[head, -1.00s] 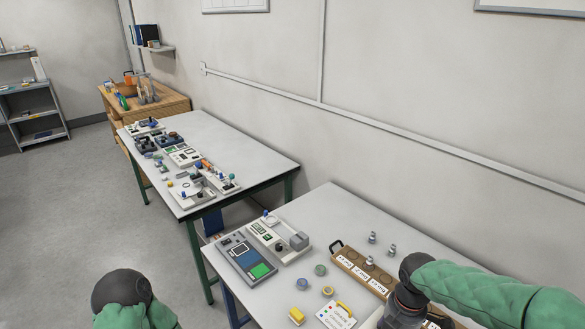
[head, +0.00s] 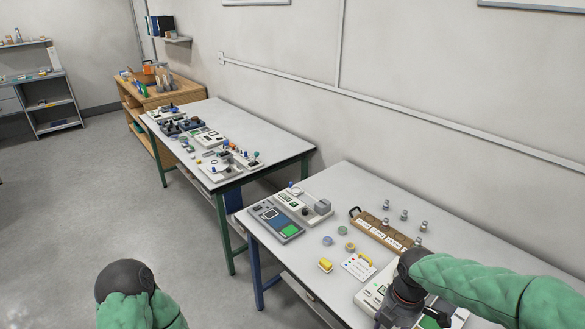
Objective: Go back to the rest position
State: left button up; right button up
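My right gripper (head: 402,308) hangs low at the right over the near table (head: 355,180), at the end of a green-sleeved arm; its fingers are mostly hidden behind my own wrist, so I cannot tell whether it is open or shut. My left arm shows at the bottom left as a green sleeve with a dark rounded joint, over the floor. My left gripper is not in view.
The near table bears a scale (head: 303,207), a grey device with a green panel (head: 277,221), a wooden weight rack (head: 377,232), several metal weights, and a yellow block (head: 326,265). A second cluttered table (head: 265,129) stands behind. Grey floor (head: 90,210) at left is clear.

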jog(key=s+a+f+m+y, duration=0.1)
jog(key=a+f+m+y, duration=0.1)
jog(key=a+f+m, duration=0.5)
jog(key=s+a+f+m+y, duration=0.1)
jog(key=a+f+m, duration=0.15)
jog(key=f, duration=0.85)
jog(key=s+a+f+m, duration=0.4)
jog(key=s+f+m, duration=0.4)
jog(key=f+m, duration=0.4)
jog(key=shift+s+f+y, duration=0.3)
jog(key=shift+s+y, duration=0.05)
jog(key=shift+y, duration=0.05)
